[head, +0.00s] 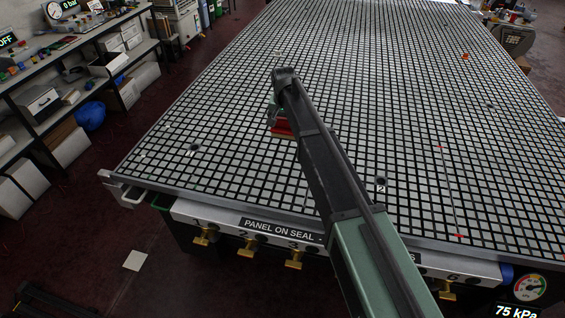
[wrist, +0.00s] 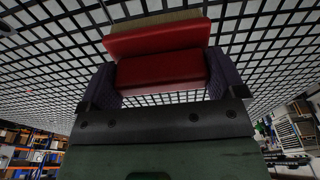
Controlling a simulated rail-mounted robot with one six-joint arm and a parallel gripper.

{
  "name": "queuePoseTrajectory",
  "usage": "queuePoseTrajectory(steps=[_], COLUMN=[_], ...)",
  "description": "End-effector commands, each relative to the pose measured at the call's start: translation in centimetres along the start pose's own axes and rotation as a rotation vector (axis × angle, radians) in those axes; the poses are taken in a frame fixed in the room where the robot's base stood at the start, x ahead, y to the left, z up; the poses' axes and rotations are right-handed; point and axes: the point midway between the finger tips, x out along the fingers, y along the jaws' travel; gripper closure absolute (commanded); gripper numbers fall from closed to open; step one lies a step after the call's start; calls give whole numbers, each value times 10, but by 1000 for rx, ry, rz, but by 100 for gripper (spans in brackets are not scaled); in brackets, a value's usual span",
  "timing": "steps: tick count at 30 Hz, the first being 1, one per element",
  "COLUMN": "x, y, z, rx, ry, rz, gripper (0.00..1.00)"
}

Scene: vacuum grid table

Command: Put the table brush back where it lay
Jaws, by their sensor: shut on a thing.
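The table brush shows as a red block (wrist: 160,70) with a tan strip along its upper edge in the wrist view. My gripper (wrist: 162,82) is shut on it, with a dark pad at each side of the red part. In the head view the red of the brush (head: 281,128) shows just left of my arm, over the left part of the grid table (head: 240,160). My arm hides part of the brush and most of the gripper there. I cannot tell whether the brush touches the grid.
The grid around the brush is largely clear. Numbered ports (head: 381,182) dot the table. A thin line with red ends (head: 459,236) lies at the right, and a small orange-red thing (head: 465,56) lies far back. Brass valves (head: 294,259) line the front edge.

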Motion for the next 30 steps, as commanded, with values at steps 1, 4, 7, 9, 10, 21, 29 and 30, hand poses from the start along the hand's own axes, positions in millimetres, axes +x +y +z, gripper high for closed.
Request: queuePoseTrajectory(steps=[1, 4, 7, 9, 10, 21, 29, 30], x=[38, 71, 96, 102, 102, 145, 140, 142], y=[0, 0, 0, 0, 0, 0, 0, 0], z=[5, 9, 12, 13, 13, 18, 17, 17], rx=[0, 0, 0, 0, 0, 0, 0, 0], ry=[0, 0, 0, 0, 0, 0, 0, 0], rz=[0, 0, 0, 0, 0, 0, 0, 0], gripper=[30, 30, 30, 30, 30, 30, 33, 33])
